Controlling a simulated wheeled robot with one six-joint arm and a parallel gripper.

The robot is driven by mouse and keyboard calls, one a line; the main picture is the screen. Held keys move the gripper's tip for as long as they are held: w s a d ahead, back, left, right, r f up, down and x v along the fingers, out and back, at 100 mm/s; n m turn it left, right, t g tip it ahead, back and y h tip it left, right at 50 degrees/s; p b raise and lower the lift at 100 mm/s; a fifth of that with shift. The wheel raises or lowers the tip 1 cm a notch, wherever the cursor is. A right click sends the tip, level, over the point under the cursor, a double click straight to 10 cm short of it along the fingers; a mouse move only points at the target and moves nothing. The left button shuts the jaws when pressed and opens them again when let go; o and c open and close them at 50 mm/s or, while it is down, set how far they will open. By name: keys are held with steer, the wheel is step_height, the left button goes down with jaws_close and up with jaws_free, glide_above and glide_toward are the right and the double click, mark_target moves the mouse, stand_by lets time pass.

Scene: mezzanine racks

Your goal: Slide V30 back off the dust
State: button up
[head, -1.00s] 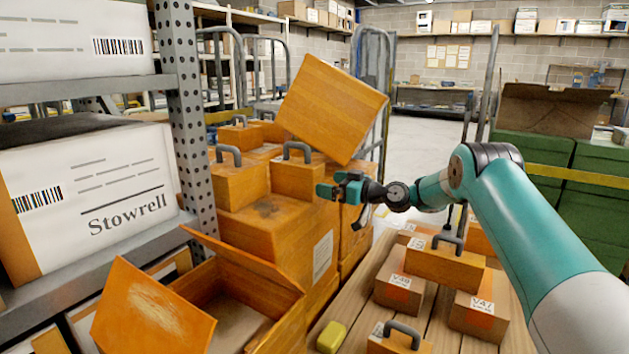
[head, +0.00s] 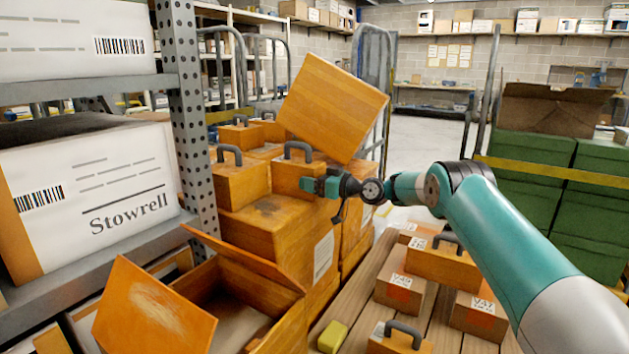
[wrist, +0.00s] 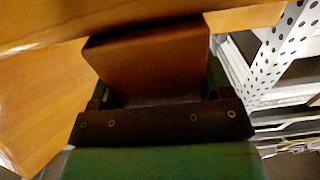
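No label reading V30 is legible. A large orange crate (head: 250,225) has a dark, dusty-looking smudge (head: 266,207) on its top. Two orange boxes with grey handles stand behind the smudge: a left one (head: 240,185) and a right one (head: 290,179). My gripper (head: 311,185) is at the front right of the right box, very near it; contact cannot be told. In the wrist view an orange-brown block face (wrist: 150,60) fills the space ahead of my gripper (wrist: 160,100). It hides much of the fingers, so their opening is unclear.
A tilted orange panel (head: 333,108) rises just behind the handled boxes. A perforated rack post (head: 185,115) stands at left. An open orange box (head: 235,300) is below. Labelled boxes (head: 400,290) and a yellow block (head: 332,337) sit on a wooden deck (head: 360,300).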

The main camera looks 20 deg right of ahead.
steer(key=shift+c, duration=1.1)
steer(key=shift+d+b, duration=0.6)
steer(key=shift+d, duration=0.1)
steer(key=o, duration=1.2)
steer(key=v, duration=1.7)
steer(key=shift+s+d, duration=0.15)
